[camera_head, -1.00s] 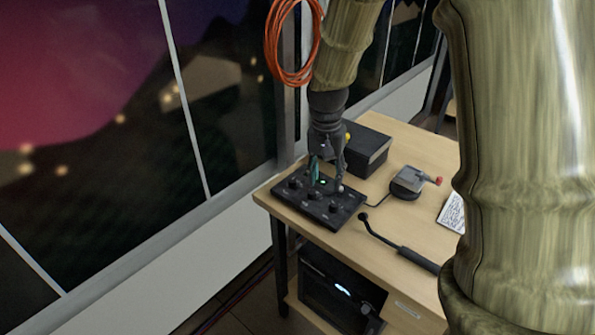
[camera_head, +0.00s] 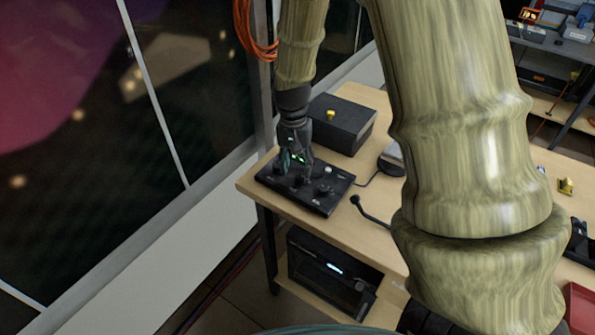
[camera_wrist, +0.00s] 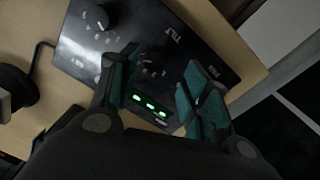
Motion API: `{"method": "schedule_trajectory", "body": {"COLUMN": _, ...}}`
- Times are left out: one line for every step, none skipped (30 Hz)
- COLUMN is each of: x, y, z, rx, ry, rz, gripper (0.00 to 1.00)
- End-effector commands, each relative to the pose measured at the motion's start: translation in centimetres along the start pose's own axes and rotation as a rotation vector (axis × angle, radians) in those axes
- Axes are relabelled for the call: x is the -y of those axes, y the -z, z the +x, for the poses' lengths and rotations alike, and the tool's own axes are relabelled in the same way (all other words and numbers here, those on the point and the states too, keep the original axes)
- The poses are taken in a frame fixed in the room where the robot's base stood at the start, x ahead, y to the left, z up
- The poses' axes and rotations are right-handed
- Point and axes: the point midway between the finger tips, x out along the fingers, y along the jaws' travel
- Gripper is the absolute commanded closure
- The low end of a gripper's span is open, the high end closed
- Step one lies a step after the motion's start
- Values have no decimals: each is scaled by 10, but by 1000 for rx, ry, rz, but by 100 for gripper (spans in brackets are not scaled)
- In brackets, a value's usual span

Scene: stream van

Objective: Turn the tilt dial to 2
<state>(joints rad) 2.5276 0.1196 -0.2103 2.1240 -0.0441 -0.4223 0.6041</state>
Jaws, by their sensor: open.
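The black control panel (camera_head: 335,203) lies on the wooden desk near its left corner, with several dark knobs. The wrist view shows the panel (camera_wrist: 205,28) close up, with a TILT label and a dial (camera_wrist: 152,66) with white marks beside it. My gripper (camera_wrist: 162,58) is open, its two teal-padded fingers on either side of this dial. Contact cannot be told, and I cannot read the dial's setting. The head view shows my gripper (camera_head: 296,168) low over the panel's left part, hiding some of it. Green lights (camera_wrist: 150,104) glow between the fingers.
Another knob (camera_wrist: 97,17) sits at the panel's upper left in the wrist view. A black box (camera_head: 345,122) with a yellow knob stands behind the panel. A gooseneck microphone (camera_head: 368,211) lies in front right. A window fills the left side.

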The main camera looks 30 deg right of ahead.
Motion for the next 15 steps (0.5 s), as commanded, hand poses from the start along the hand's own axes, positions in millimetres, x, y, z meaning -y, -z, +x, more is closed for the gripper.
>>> {"method": "schedule_trajectory", "body": {"x": -2, "y": 0, "z": 5, "rx": 2, "ry": 0, "rz": 2, "gripper": 53}}
{"method": "schedule_trajectory", "body": {"x": -3, "y": -1, "z": 8, "rx": 2, "ry": 1, "rz": 2, "gripper": 53}}
{"method": "schedule_trajectory", "body": {"x": -3, "y": -2, "z": 11, "rx": 0, "ry": 2, "rz": 2, "gripper": 53}}
{"method": "schedule_trajectory", "body": {"x": -4, "y": -2, "z": 14, "rx": 0, "ry": 2, "rz": 2, "gripper": 53}}
{"method": "schedule_trajectory", "body": {"x": -4, "y": -2, "z": 16, "rx": 0, "ry": 2, "rz": 2, "gripper": 53}}
{"method": "schedule_trajectory", "body": {"x": -4, "y": -2, "z": 19, "rx": -1, "ry": 2, "rz": 1, "gripper": 53}}
{"method": "schedule_trajectory", "body": {"x": -3, "y": -2, "z": 22, "rx": -2, "ry": 2, "rz": 1, "gripper": 53}}
{"method": "schedule_trajectory", "body": {"x": -3, "y": -1, "z": 24, "rx": -1, "ry": 2, "rz": 1, "gripper": 53}}
{"method": "schedule_trajectory", "body": {"x": -2, "y": -1, "z": 27, "rx": 0, "ry": 1, "rz": 1, "gripper": 53}}
{"method": "schedule_trajectory", "body": {"x": -2, "y": -1, "z": 29, "rx": 0, "ry": 1, "rz": 1, "gripper": 53}}
{"method": "schedule_trajectory", "body": {"x": -2, "y": 0, "z": 31, "rx": 0, "ry": 1, "rz": 0, "gripper": 53}}
{"method": "schedule_trajectory", "body": {"x": -1, "y": 0, "z": 32, "rx": 0, "ry": 1, "rz": 0, "gripper": 53}}
{"method": "schedule_trajectory", "body": {"x": -1, "y": 0, "z": 33, "rx": 0, "ry": 1, "rz": 1, "gripper": 53}}
{"method": "schedule_trajectory", "body": {"x": -1, "y": 0, "z": 34, "rx": 0, "ry": 1, "rz": 1, "gripper": 53}}
{"method": "schedule_trajectory", "body": {"x": -1, "y": 0, "z": 35, "rx": 0, "ry": 1, "rz": 1, "gripper": 53}}
